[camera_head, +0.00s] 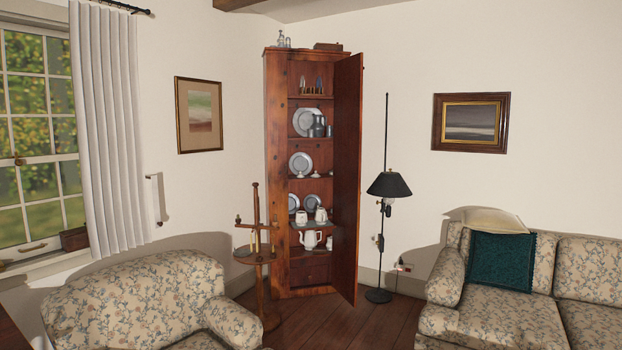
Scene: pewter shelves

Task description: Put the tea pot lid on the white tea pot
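A white tea pot (311,239) stands on a low shelf inside the open wooden cabinet (277,180) at the back of the room. I cannot tell at this distance whether a lid is on it. White vessels (321,214) stand on the shelf above it. A smaller white piece (329,243) sits to the right of the tea pot, too small to make out. I cannot pick out a separate tea pot lid. Neither of my grippers shows in the head view.
The cabinet door (346,180) hangs open to the right. A wooden stand (257,255) and a floor lamp (389,185) flank the cabinet. A floral armchair (140,300) and sofa (500,312) leave wooden floor (345,325) clear between them.

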